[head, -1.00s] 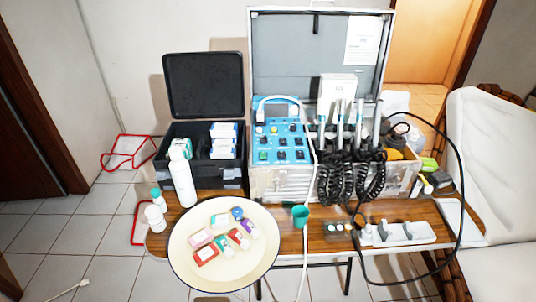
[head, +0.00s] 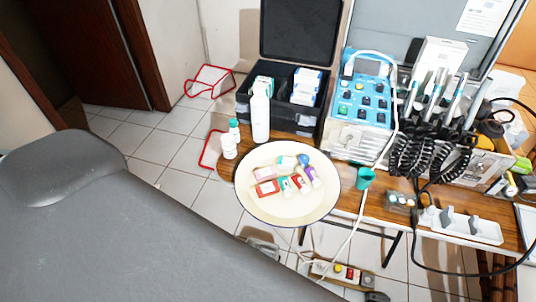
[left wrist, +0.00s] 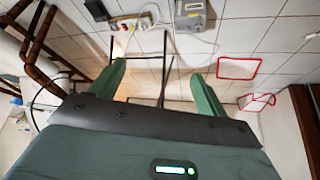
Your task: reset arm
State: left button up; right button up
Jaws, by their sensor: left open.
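My left gripper (left wrist: 157,72) shows in the left wrist view, with its two green fingers spread apart and nothing between them. Beyond the fingers are tiled floor and thin dark table legs. Neither of my grippers shows in the head view, and my right gripper is in no view. In the head view, the wooden table (head: 378,208) carries a round cream tray (head: 290,212) with several small coloured boxes and a blue round item on it.
A white bottle (head: 260,115), a black open case (head: 300,25), a blue control panel (head: 366,100) and a green cup (head: 365,178) stand on the table. A grey padded couch (head: 130,230) fills the lower left. Red metal frames (left wrist: 238,68) stand on the floor.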

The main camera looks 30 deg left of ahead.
pick_arm(q)
jog(key=t, duration=0.1)
jog(key=w+d+f+t, duration=0.1)
jog(key=t, duration=0.1)
jog(key=shift+w+f+h, duration=0.2)
jog(key=shift+w+h, duration=0.05)
jog(key=shift+h, duration=0.05)
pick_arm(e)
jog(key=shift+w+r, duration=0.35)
